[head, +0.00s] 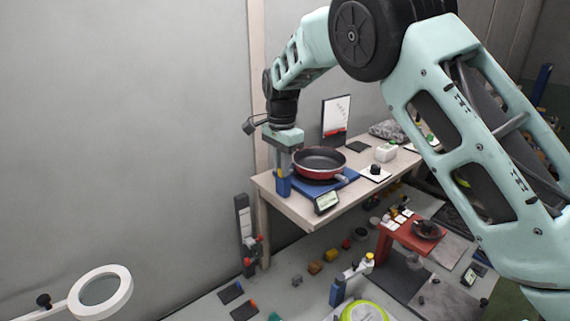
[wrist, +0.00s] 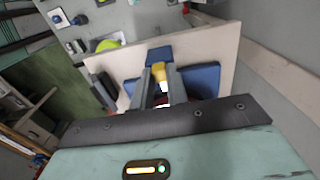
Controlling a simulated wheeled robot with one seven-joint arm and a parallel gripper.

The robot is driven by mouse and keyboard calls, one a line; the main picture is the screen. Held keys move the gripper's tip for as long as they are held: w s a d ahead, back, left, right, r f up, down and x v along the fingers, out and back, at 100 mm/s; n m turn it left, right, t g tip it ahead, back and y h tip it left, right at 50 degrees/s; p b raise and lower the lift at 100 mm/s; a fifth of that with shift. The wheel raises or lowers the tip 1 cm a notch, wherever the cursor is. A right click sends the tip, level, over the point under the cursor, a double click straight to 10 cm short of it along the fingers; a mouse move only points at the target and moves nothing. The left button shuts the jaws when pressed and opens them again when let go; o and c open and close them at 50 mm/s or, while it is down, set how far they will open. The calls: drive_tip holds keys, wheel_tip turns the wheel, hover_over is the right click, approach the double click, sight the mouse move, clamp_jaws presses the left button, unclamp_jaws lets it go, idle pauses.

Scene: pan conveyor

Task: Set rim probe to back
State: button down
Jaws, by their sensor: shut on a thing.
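My gripper (head: 283,168) points down at the left end of the wooden table. Its grey fingers are closed on a yellow piece (wrist: 159,72), seen between the fingertips in the wrist view. The yellow piece sits at a blue post (head: 283,186), which I take to be the rim probe; its setting cannot be read. The blue post also shows in the wrist view (wrist: 160,54). A red pan (head: 318,174) with a dark inside rests on a blue base (head: 345,184), just right of the gripper. The fingers hide part of the post.
A small display (head: 327,202) stands at the table's (head: 295,210) front edge. A white board (head: 336,118), a white jar (head: 385,153) and a dark knob (head: 375,170) are behind and right.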

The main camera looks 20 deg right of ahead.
drive_tip(key=c, duration=1.4)
unclamp_jaws()
drive_tip(key=shift+s+a, duration=0.1)
drive_tip(key=shift+a, duration=0.15)
drive_tip(key=shift+o, duration=0.2)
wheel_tip(320, 180, up, 17)
drive_tip(key=b, duration=0.4)
drive_tip(key=shift+r, duration=0.2)
drive_tip(key=shift+d, duration=0.1)
drive_tip(key=s+a+f+n+y+b, duration=0.1)
drive_tip(key=s+a+f+n+b, duration=0.25)
drive_tip(key=s+f, duration=0.35)
drive_tip(key=s+a+f+n+b, duration=0.2)
drive_tip(key=s+f+n+b, duration=0.1)
drive_tip(key=s+f+n, duration=0.3)
drive_tip(key=s+a+f+n+y+b, duration=0.1)
drive_tip(key=s+a+f+n+b, duration=0.2)
drive_tip(key=s+f, duration=0.5)
drive_tip(key=s+d+f+n+b, duration=0.2)
drive_tip(key=s+f+n, duration=0.2)
drive_tip(key=s+f, duration=0.3)
drive_tip(key=s+d+f+n+h+b, duration=0.1)
drive_tip(key=s+f+n, duration=0.4)
drive_tip(key=s, duration=0.8)
wheel_tip(320, 180, down, 2)
drive_tip(key=shift+d+b, duration=0.6)
drive_tip(key=shift+b, duration=0.6)
